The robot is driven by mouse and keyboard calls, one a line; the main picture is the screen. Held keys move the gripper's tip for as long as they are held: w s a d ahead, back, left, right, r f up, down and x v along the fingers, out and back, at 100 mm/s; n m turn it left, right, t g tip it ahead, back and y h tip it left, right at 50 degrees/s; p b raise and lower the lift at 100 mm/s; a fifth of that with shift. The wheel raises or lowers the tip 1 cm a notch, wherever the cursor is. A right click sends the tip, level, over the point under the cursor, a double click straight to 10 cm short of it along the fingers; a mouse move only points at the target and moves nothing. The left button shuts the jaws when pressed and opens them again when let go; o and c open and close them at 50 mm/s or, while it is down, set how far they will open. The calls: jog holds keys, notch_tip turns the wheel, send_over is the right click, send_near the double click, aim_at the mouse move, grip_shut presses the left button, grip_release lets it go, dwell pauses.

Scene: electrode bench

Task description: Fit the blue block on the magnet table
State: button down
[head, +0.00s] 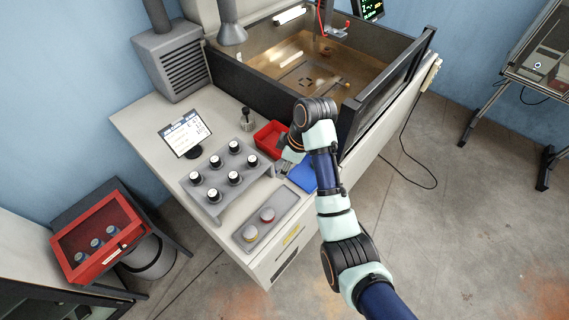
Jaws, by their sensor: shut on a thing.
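The blue block (303,176) shows at the front right edge of the bench, partly covered by my arm. My gripper (284,167) is low over the bench, against the left side of the blue block, and is shut on it. My wrist hides part of the fingers, and I cannot tell whether the block is clear of the bench top. Inside the open machine tank, a dark square outline (299,79) lies on the brownish floor; it may be the magnet table, but the view is too small to be sure.
The tank's dark front wall (255,84) stands between bench and tank floor. A red tray (268,139) sits left of my wrist. A screen (185,134) is further left.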

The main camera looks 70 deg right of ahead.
notch_tip(320, 180, up, 6)
jog(key=p, duration=0.6)
jog(key=shift+r+p, duration=0.25)
jog(key=shift+p, duration=0.15)
jog(key=shift+f, duration=0.1)
